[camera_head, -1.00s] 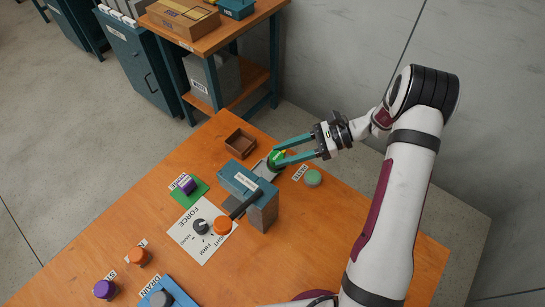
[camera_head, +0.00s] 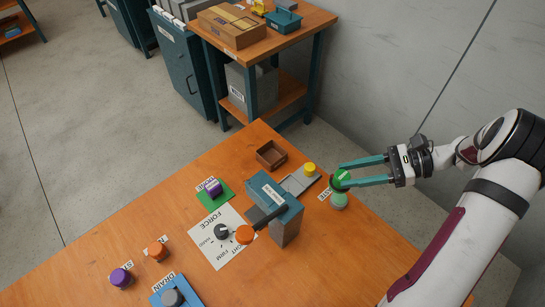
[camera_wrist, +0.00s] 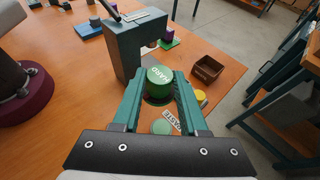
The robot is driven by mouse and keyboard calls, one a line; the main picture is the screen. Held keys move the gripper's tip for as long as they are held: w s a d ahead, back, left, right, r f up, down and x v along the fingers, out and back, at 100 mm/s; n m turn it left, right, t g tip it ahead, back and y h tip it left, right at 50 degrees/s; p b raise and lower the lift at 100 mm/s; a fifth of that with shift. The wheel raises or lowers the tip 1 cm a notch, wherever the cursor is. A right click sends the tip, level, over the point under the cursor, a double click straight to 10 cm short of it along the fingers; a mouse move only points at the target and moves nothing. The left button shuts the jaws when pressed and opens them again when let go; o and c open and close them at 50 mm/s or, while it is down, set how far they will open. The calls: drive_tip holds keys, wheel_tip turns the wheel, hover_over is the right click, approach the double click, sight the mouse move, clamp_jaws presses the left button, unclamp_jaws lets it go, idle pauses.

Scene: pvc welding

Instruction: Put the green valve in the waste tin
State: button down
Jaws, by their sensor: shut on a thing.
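My gripper (camera_head: 340,175) is shut on the green valve (camera_head: 343,177), which has a dark lower part. In the wrist view the valve (camera_wrist: 158,76) sits between the two teal fingers, its top marked HARD. The valve is held up near the table's right edge. A round pale green tin (camera_head: 339,201) stands by the WASTE label (camera_head: 325,193), just under the valve in the head view. In the wrist view the tin (camera_wrist: 162,128) shows between the fingers, nearer the palm than the valve. The valve's height above it is hard to tell.
A blue-grey press (camera_head: 276,200) with a dark lever stands left of the tin. A yellow piece (camera_head: 310,168) is at its grey plate's end. An open brown box (camera_head: 271,155) lies behind. Orange and purple pieces stand farther left.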

idle(0.6)
drive_tip(key=w+a+m+t, duration=0.3)
drive_tip(key=w+a+t, duration=0.1)
drive_tip(key=w+a, duration=0.5)
drive_tip(key=m+t+h, duration=0.4)
drive_tip(key=m+t, duration=0.2)
hover_over(277, 146)
drive_tip(key=s, duration=0.5)
drive_tip(key=shift+w+f, duration=0.2)
drive_tip(key=shift+f, duration=4.1)
drive_tip(key=shift+c, duration=1.8)
unclamp_jaws()
